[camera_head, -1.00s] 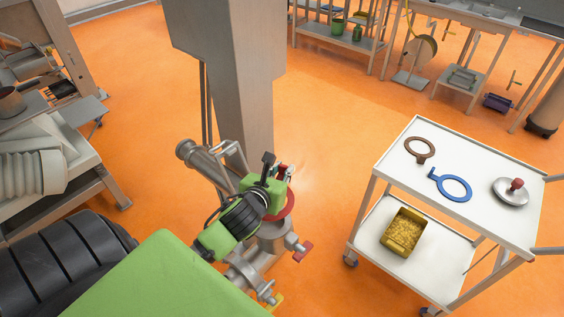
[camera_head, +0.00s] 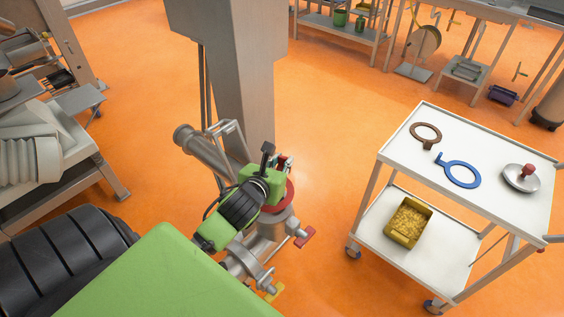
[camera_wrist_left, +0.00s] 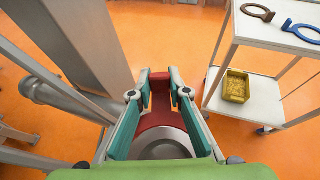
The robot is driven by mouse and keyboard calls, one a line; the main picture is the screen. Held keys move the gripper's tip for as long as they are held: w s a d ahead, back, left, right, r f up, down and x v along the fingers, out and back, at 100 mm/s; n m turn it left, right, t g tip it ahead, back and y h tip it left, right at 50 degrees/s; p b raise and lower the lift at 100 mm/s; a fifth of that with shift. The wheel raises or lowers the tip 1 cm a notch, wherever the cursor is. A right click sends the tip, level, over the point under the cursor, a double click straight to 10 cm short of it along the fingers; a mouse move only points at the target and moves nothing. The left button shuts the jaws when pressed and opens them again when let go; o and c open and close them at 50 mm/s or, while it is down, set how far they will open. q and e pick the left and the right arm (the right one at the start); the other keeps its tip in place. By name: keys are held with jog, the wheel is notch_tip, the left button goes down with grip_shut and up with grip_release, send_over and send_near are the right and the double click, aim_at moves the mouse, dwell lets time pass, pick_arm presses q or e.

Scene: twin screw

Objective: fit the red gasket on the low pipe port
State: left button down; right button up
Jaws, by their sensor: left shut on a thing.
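The red gasket (camera_head: 290,194) is a flat ring with a tab. It lies at the top of the grey low pipe port (camera_head: 272,228), and my gripper and arm cover part of it. My left gripper (camera_head: 284,163) is over the port. In the left wrist view its fingers (camera_wrist_left: 160,80) are shut on the tab of the red gasket (camera_wrist_left: 161,122). The grey port (camera_wrist_left: 166,150) shows inside the ring's curve there. Whether the gasket sits fully flat on the port I cannot tell. My right gripper is not in view.
A white cart (camera_head: 405,158) at right carries a brown ring (camera_head: 425,131), a blue ring (camera_head: 462,186) and a metal lid with a red knob (camera_head: 521,183). A yellow bin (camera_head: 408,222) is on its lower shelf. A grey column (camera_head: 240,100) stands behind the port.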

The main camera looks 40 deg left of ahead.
pick_arm(q)
notch_tip(320, 180, down, 5)
jog(key=shift+r+b, duration=0.2)
jog(key=shift+b, duration=0.6)
jog(key=shift+f, duration=0.2)
jog(key=c, duration=1.8)
grip_release()
jog(key=shift+c, duration=0.2)
jog(key=shift+s, duration=0.1)
jog(key=v, duration=1.1)
jog(key=shift+s+d+r, duration=0.15)
jog(key=shift+s+d, duration=0.05)
jog(key=shift+s, duration=0.15)
